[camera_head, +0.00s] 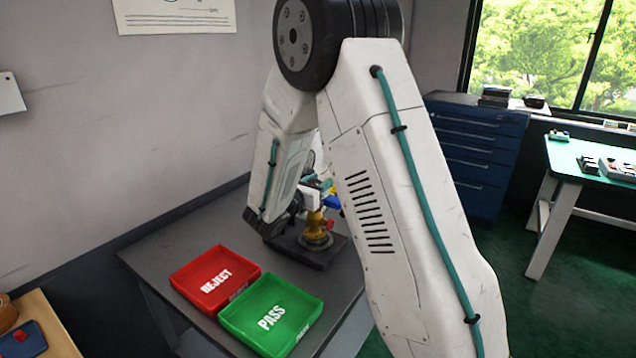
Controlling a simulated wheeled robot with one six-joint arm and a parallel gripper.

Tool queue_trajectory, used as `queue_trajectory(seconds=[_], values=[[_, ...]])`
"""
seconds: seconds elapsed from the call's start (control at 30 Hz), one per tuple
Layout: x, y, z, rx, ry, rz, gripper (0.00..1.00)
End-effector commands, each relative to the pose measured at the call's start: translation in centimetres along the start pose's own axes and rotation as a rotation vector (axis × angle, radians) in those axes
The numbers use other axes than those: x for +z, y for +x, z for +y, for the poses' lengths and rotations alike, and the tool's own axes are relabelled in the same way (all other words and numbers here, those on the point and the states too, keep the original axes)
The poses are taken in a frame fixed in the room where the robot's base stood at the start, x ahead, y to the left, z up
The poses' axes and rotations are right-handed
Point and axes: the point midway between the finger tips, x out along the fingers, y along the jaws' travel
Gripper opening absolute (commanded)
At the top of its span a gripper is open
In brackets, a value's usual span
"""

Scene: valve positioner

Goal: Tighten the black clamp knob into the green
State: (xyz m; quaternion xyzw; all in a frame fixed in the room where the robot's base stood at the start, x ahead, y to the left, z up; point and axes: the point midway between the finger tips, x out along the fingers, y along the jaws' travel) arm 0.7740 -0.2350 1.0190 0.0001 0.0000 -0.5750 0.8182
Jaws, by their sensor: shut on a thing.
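My gripper (313,197) is at the upper part of the assembly, small and largely hidden by my own arm links. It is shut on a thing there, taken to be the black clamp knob. The knob, its green zone and the fingertips cannot be made out from this view.
A red REJECT tray (181,284) and a green PASS tray (233,322) lie empty on the grey bench (160,246), in front of the assembly. A wall stands behind the bench. A blue drawer cabinet (478,150) and a green-topped table (575,165) are at the right.

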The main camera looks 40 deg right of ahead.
Motion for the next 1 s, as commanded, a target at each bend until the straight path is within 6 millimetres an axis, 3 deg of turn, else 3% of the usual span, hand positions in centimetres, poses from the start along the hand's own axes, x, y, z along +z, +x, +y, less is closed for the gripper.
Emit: queue_trajectory(seconds=[0.6,1.0], values=[[-0.05,-0.12,-0.50,-0.450,0.001,0.000,0.16],[0.04,-0.23,-0.69,-0.589,0.001,-0.001,0.16]])
